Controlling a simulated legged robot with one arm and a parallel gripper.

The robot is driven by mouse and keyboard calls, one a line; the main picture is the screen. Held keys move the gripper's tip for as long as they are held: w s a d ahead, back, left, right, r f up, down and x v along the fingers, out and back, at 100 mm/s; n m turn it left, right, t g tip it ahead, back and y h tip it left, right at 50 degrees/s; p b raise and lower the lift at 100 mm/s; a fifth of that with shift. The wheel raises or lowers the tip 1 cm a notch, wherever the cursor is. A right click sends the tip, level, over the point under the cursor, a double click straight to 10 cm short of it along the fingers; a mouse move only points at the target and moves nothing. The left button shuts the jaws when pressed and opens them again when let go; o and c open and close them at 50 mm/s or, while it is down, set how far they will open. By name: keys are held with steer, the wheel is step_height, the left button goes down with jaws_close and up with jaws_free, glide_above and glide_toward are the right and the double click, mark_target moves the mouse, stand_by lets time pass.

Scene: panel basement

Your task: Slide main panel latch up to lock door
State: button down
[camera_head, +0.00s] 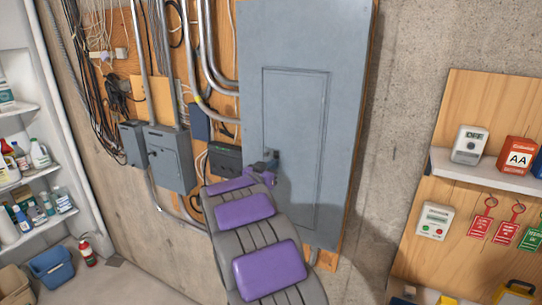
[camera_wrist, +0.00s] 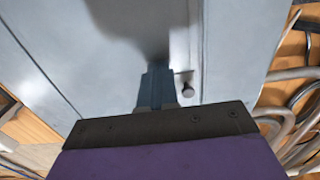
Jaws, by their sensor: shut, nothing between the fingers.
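The main panel (camera_head: 345,60) is a large grey-blue metal box on the wall, with a narrow inner door (camera_head: 297,110) that sits flush in its frame. My gripper (camera_head: 268,160) is at the left edge of this door, around mid-height. In the wrist view my gripper (camera_wrist: 158,82) shows its dark fingers shut together and empty, close in front of the panel face. A small grey knob, which looks like the latch (camera_wrist: 187,90), is just right of the fingertips there. I cannot tell whether they touch. In the head view my arm and gripper hide the latch.
Smaller grey electrical boxes (camera_head: 168,158), conduits (camera_head: 190,60) and loose cables are left of the panel. A wooden board with a shelf (camera_head: 500,175), tags and devices is at right. White shelves with bottles (camera_head: 30,165) are at far left. Bare concrete wall is right of the panel.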

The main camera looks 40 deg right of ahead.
steer(key=shift+r+p, duration=0.7)
steer(key=shift+r, duration=0.1)
steer(key=shift+f, duration=0.25)
stand_by(0.6)
steer(key=shift+a, duration=0.1)
steer(key=p+v, duration=0.1)
steer(key=v, duration=0.6)
stand_by(0.5)
stand_by(0.5)
